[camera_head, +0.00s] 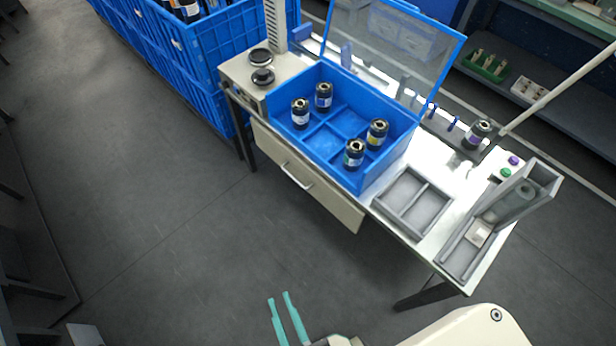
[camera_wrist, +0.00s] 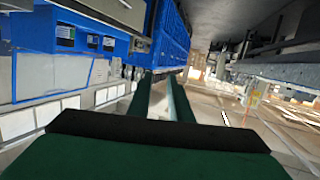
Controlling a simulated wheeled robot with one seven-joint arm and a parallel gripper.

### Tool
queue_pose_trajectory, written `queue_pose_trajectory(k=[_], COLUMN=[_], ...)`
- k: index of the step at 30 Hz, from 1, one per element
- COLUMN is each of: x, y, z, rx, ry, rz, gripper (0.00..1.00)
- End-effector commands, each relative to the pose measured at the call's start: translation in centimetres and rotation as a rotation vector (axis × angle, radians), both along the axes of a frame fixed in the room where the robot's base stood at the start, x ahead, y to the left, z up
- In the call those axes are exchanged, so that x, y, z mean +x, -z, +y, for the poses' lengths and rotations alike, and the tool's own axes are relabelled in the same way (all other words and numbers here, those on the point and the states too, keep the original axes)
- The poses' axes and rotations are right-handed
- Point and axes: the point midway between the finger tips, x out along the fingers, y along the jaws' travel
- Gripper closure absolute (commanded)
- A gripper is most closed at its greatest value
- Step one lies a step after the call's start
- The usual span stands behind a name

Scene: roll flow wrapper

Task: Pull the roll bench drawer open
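The roll bench drawer (camera_head: 330,196) has a cream front under the left part of the bench top, and its front looks flush with the bench. Its pale bar handle (camera_head: 296,177) sits at the middle of that front. My gripper (camera_head: 278,296) has two long teal fingers and is over the floor, in front of the bench and well apart from the handle. A narrow gap shows between the fingers, with nothing in it. In the wrist view the fingers (camera_wrist: 160,78) show with a gap between them, and I cannot make out the handle there.
A blue divided crate (camera_head: 345,128) with several dark rolls stands on the bench above the drawer. A grey tray (camera_head: 412,203) and a grey chute (camera_head: 500,222) are to its right. A bench leg (camera_head: 428,294) stands at the right. Floor in front of the drawer is clear.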

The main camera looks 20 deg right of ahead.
Motion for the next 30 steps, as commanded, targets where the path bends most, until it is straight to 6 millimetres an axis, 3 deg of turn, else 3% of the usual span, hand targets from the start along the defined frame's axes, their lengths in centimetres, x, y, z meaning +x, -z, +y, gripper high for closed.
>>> queue_pose_trajectory(k=[8,17,23,30], x=[6.5,16.5,23.4,30.2], y=[5.0,10.7,14.6,19.1], z=[-0.5,-2.5,-6.2,-13.4], rx=[-0.201,-0.466,-0.644,-0.833], ry=[0.036,0.005,-0.053,-0.145], rz=[-0.124,-0.2,-0.186,-0.102], gripper=[0.81,0.81,0.81,0.81])
